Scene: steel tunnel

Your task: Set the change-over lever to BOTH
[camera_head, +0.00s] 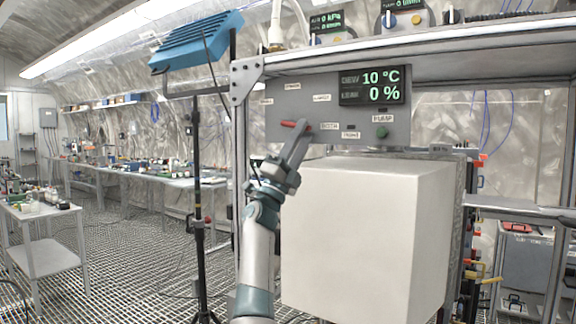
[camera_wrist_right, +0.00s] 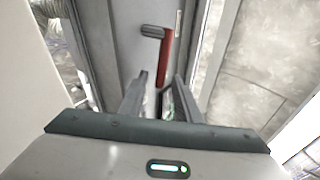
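The change-over lever (camera_head: 289,123) is a red bar on the grey panel (camera_head: 290,105), lying nearly level in the head view. A label reading BOTH (camera_head: 330,126) is to its right. My right gripper (camera_head: 301,132) is at the panel, its fingers overlapping the lever's right part. In the right wrist view the red lever (camera_wrist_right: 166,62) runs from a dark grey end piece down towards the space between the fingertips (camera_wrist_right: 162,82). The fingers are apart, with a gap beside the lever; I cannot tell whether either touches it. My left gripper is out of view.
A display (camera_head: 371,86) on the panel reads 10 °C and 0 %. A green knob (camera_head: 382,132) sits below the PUMP label. A large white box (camera_head: 365,240) stands below the panel. A blue lamp (camera_head: 197,42) on a stand is at the left, with open grating floor beyond.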

